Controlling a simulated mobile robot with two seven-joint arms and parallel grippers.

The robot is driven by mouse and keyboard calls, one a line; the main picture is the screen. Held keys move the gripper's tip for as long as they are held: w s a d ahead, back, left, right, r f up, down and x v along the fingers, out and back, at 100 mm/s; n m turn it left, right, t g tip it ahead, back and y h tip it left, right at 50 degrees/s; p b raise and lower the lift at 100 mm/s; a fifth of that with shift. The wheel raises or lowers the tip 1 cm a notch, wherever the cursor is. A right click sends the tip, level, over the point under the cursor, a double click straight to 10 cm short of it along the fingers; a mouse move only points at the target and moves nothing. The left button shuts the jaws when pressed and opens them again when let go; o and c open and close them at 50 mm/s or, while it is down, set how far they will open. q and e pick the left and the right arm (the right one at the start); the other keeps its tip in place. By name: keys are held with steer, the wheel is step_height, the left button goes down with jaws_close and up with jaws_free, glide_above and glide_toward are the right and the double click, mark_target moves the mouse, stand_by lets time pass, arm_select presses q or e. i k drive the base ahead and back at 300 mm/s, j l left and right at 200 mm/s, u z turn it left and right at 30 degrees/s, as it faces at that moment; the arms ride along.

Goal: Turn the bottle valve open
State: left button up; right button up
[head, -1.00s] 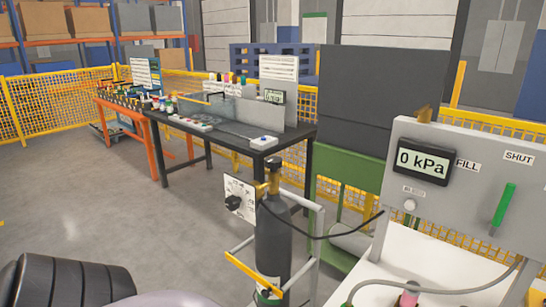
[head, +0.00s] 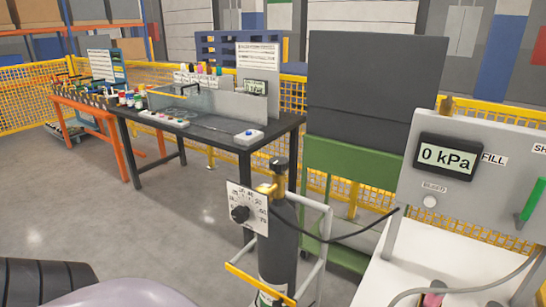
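A dark grey gas bottle (head: 278,245) stands upright in a white-framed trolley (head: 322,235) at the lower middle of the head view. On its top sits a brass valve (head: 277,187) with a dark cap-like top (head: 279,165). A white dial plate with a black knob (head: 240,213) is fixed in front of the valve, on its left. A black hose (head: 350,236) runs from the bottle to the grey panel (head: 470,200). The panel's display (head: 447,157) reads 0 kPa. Neither gripper is in view.
A black workbench (head: 205,130) with small items stands behind the bottle on the left. A green frame with a dark board (head: 375,95) stands behind it on the right. Yellow mesh fencing (head: 25,95) lines the back. Grey floor (head: 120,220) is clear to the left.

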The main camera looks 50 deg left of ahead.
mark_target(278, 165)
steer(key=k+j, duration=0.1)
steer(key=j, duration=0.5)
steer(key=k+j, duration=0.1)
steer(key=j, duration=0.55)
steer(key=k+j, duration=0.1)
steer(key=j, duration=0.5)
steer(key=i+l, duration=0.35)
steer(key=i, duration=0.1)
